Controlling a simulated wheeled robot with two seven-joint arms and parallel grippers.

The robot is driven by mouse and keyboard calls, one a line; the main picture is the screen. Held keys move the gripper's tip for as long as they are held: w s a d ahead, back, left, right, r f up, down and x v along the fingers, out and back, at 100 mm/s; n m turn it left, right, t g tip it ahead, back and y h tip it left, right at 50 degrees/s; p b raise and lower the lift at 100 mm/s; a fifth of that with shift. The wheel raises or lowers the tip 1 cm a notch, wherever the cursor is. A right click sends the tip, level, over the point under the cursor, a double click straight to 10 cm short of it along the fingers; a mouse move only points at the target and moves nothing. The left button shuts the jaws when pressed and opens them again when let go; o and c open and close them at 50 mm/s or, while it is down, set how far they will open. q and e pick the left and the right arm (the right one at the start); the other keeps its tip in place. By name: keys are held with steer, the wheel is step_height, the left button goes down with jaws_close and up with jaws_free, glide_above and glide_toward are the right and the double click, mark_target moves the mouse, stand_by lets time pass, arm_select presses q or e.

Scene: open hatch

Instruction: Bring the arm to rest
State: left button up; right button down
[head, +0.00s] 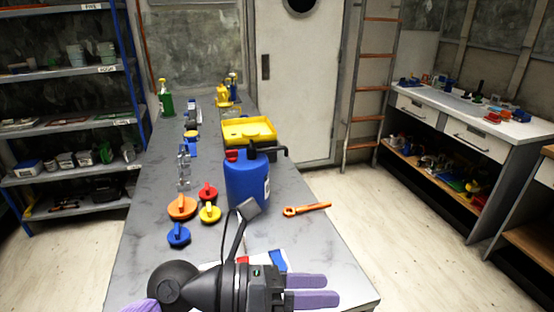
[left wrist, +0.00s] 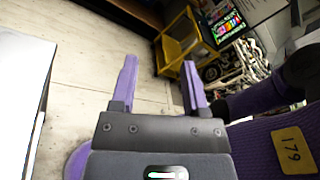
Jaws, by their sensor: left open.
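My left gripper (head: 312,289) reaches in low over the near end of the grey bench (head: 150,240) in the head view. Its two purple fingers point right and are apart, with nothing between them. In the left wrist view the same open fingers (left wrist: 158,90) show with pale floor beyond them. My right gripper is in neither view.
A yellow tray (head: 249,133) is farther back. A yellow cart (left wrist: 178,42) stands on the floor in the left wrist view.

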arm_select(q)
steer(key=w+a+r+n+t, duration=0.2)
steer(key=a+r+n+t, duration=0.1)
steer(key=n+t, duration=0.55)
steer(key=w+a+r+n+t, duration=0.2)
steer(key=a+r+n+t, duration=0.1)
steer(key=n+t, duration=0.5)
steer(key=a+f+n+g+y, duration=0.1)
steer(key=a+f+n+y, duration=0.7)
steer(key=n, duration=0.4)
steer(key=a+f+n+g+y, duration=0.2)
steer(key=a+f+n+y, duration=0.4)
steer(key=n+y, duration=0.5)
steer(key=s+f+n+g+h, duration=0.2)
steer(key=s+f+n+g, duration=0.4)
steer(key=s+f+g, duration=0.75)
steer(key=s+f+b, duration=0.1)
steer(key=s+f, duration=0.3)
steer(key=f, duration=0.6)
steer(key=s+f+b, duration=0.1)
steer(key=s+f, duration=0.2)
steer(key=f, duration=0.7)
steer(key=s+a+f+m, duration=0.1)
steer(key=s+a+f, duration=0.1)
steer(key=s+f, duration=0.7)
steer(key=shift+s+f, duration=0.4)
steer(key=shift+s, duration=0.7)
steer(key=shift+a, duration=0.1)
